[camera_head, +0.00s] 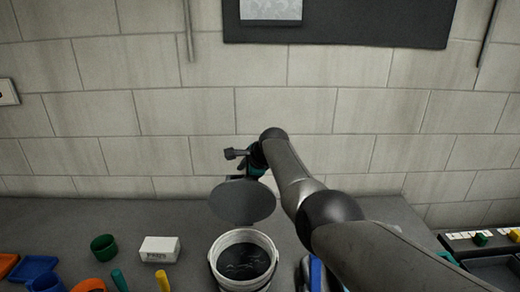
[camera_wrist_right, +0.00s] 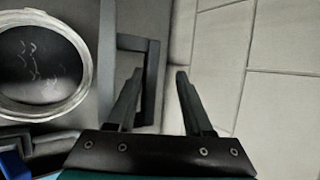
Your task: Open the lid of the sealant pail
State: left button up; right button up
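The sealant pail (camera_head: 214,268) is a white bucket on the grey bench, low in the middle of the head view. Its top is uncovered, showing a dark inside with pale streaks. It also shows at the left of the right wrist view (camera_wrist_right: 78,102). The round grey lid (camera_head: 242,203) stands raised at the pail's back edge. My right gripper (camera_head: 237,154) is just above and behind the lid. In the wrist view its two fingers (camera_wrist_right: 157,75) are apart, with nothing clearly held. A dark angular bracket (camera_wrist_right: 150,85) shows behind the left finger; I cannot tell whether they touch. My left gripper is not seen.
A white labelled box (camera_head: 160,249), a green cup (camera_head: 104,248) and a blue bin (camera_head: 36,267) stand left of the pail. Blue items (camera_head: 312,272) lie right of it, partly behind my right arm. A dark tray (camera_head: 490,264) is far right. A block wall rises behind.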

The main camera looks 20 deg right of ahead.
jog(key=shift+s+d+r+p, duration=0.3)
jog(key=shift+d+r+p, duration=0.1)
jog(key=shift+r+p, duration=0.15)
jog(key=shift+s+d+r+p, duration=0.3)
jog(key=shift+d+r+p, duration=0.15)
jog(key=shift+r, duration=0.15)
jog(key=a+v, duration=0.1)
jog(key=v, duration=1.1)
jog(key=shift+s, duration=0.35)
